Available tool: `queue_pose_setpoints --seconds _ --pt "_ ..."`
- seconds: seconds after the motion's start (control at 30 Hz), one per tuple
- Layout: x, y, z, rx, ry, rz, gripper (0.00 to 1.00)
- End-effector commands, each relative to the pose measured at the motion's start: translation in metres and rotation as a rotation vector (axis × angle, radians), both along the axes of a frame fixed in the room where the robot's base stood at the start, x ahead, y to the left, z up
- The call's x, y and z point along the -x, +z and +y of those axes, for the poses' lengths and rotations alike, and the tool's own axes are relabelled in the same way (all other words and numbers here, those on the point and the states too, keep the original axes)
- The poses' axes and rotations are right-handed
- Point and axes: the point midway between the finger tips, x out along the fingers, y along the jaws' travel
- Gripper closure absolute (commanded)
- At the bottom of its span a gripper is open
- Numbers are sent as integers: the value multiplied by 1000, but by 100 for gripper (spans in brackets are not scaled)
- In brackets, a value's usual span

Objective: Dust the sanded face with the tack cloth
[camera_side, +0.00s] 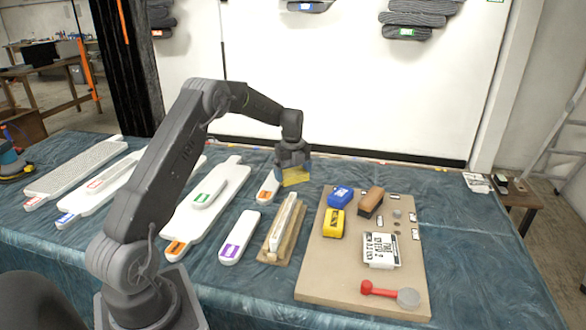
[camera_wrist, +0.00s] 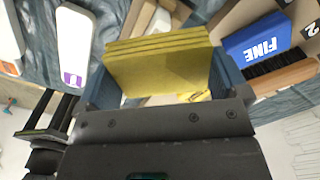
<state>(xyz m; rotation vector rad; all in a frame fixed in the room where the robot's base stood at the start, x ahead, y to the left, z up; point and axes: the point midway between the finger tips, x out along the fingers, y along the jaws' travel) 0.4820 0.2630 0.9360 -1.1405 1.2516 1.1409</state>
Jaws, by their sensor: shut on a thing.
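My gripper (camera_side: 291,160) is shut on a folded yellow tack cloth (camera_side: 296,177) and holds it above the table's far middle. In the wrist view the cloth (camera_wrist: 158,62) sits in layers between the two fingers. Just left of the cloth in the side view lies a small white piece with an orange label (camera_side: 267,188); I cannot tell whether the cloth touches it. A white piece with a purple label (camera_side: 239,238) lies nearer. A narrow white piece (camera_side: 284,220) rests on a wooden holder (camera_side: 268,257). I cannot tell which face is sanded.
Right of the holder, a tan board (camera_side: 335,276) carries a blue block (camera_side: 341,196), a yellow block (camera_side: 333,223), a brown brush (camera_side: 370,203), a printed card (camera_side: 380,250) and a red-handled tool (camera_side: 390,293). Long white panels (camera_side: 222,203) lie left. The table's right front is clear.

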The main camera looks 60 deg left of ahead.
Motion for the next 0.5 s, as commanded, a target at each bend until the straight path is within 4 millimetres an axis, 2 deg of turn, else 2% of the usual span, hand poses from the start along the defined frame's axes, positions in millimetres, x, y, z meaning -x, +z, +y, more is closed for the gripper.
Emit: queue_pose_setpoints --seconds 0.5 --pt "0 -49 -1 2 1 2 26"
